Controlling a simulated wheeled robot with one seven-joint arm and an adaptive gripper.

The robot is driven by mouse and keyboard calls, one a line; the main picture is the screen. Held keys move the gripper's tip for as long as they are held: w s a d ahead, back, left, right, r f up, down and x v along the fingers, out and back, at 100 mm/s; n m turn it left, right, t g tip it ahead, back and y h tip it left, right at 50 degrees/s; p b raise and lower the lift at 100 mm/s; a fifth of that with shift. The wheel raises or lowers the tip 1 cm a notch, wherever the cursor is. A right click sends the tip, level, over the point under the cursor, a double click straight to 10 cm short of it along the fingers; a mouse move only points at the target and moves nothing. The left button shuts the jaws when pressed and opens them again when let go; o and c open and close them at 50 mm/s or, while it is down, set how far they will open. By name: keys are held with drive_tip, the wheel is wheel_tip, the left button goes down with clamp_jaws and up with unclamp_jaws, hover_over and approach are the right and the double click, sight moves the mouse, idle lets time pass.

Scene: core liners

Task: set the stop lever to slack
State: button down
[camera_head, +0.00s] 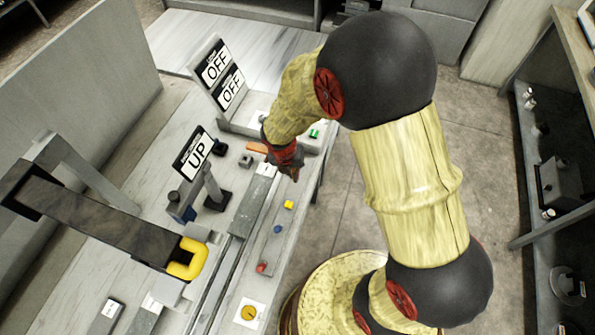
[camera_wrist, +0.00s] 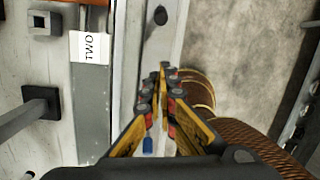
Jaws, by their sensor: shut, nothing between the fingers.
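No label reading stop or slack is legible, so I cannot tell for sure which part is the stop lever. An orange bar (camera_head: 257,147) lies on the bench just left of my gripper (camera_head: 294,174). A thick yellow handle (camera_head: 187,260) sits at the end of a dark arm at lower left. In the wrist view my gripper (camera_wrist: 163,72) has its fingertips together, with nothing between them. It hangs over the bench's front edge, right of a plate labelled TWO (camera_wrist: 90,47). My arm hides part of the bench's far end.
Small yellow (camera_head: 288,205), blue (camera_head: 278,229) and red (camera_head: 261,267) knobs line the front strip. A post on a square base (camera_wrist: 42,103) stands left. The floor (camera_head: 345,185) is clear.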

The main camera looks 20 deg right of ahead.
sight(299, 187)
drive_tip(key=b+x, duration=0.3)
drive_tip(key=x, duration=0.7)
drive_tip(key=shift+s, duration=0.1)
drive_tip(key=shift+w+d+r, duration=0.15)
drive_tip(key=shift+w+r, duration=0.15)
drive_tip(key=shift+w, duration=0.2)
drive_tip(key=shift+w+d+r, duration=0.2)
drive_tip(key=shift+w+r, duration=0.1)
drive_tip(key=shift+w, duration=0.25)
drive_tip(key=shift+w+d+r, duration=0.25)
drive_tip(key=shift+w+r, duration=0.2)
drive_tip(key=shift+w, duration=0.15)
drive_tip(key=shift+w+r+p, duration=0.1)
drive_tip(key=shift+r+p, duration=0.15)
drive_tip(key=shift+p, duration=0.6)
drive_tip(key=shift+d+g+p, duration=0.15)
drive_tip(key=shift+g+p, duration=0.15)
